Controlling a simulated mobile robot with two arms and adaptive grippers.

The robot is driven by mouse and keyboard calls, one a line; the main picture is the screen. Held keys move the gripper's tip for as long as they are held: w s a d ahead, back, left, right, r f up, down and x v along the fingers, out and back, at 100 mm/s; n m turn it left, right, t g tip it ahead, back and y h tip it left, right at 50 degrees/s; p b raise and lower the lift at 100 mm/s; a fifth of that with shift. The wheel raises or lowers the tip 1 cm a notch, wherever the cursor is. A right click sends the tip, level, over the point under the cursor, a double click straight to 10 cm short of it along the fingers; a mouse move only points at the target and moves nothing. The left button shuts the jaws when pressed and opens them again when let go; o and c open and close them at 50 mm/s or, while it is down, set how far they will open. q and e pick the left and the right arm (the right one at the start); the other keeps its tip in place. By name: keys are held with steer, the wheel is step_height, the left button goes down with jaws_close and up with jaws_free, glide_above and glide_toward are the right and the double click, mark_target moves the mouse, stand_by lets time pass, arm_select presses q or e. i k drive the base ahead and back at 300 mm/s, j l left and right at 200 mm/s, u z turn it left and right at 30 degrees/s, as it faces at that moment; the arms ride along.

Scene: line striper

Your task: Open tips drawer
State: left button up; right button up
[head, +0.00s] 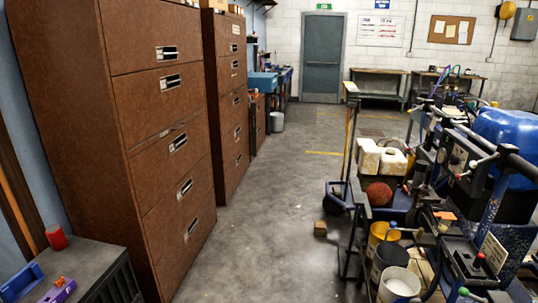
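A tall brown drawer cabinet (150,150) stands at the left, with several stacked drawers that look shut. Its drawer handles include a top one (167,53), a second one (170,82) and a middle one (178,143). A second brown drawer cabinet (226,100) stands behind it, also with its drawers looking shut. I cannot read any label, so I cannot tell which drawer is the tips drawer. Neither of my grippers shows in the head view.
A line-striping machine (460,160) with buckets, including a white one (399,284), fills the right side. A dark low cabinet (85,270) with a red cup (56,237) and a blue tray (20,281) is at lower left. The grey floor between (265,200) is mostly clear; a small block (320,228) lies there.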

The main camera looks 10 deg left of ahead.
mark_target(156, 169)
steer(key=i, duration=2)
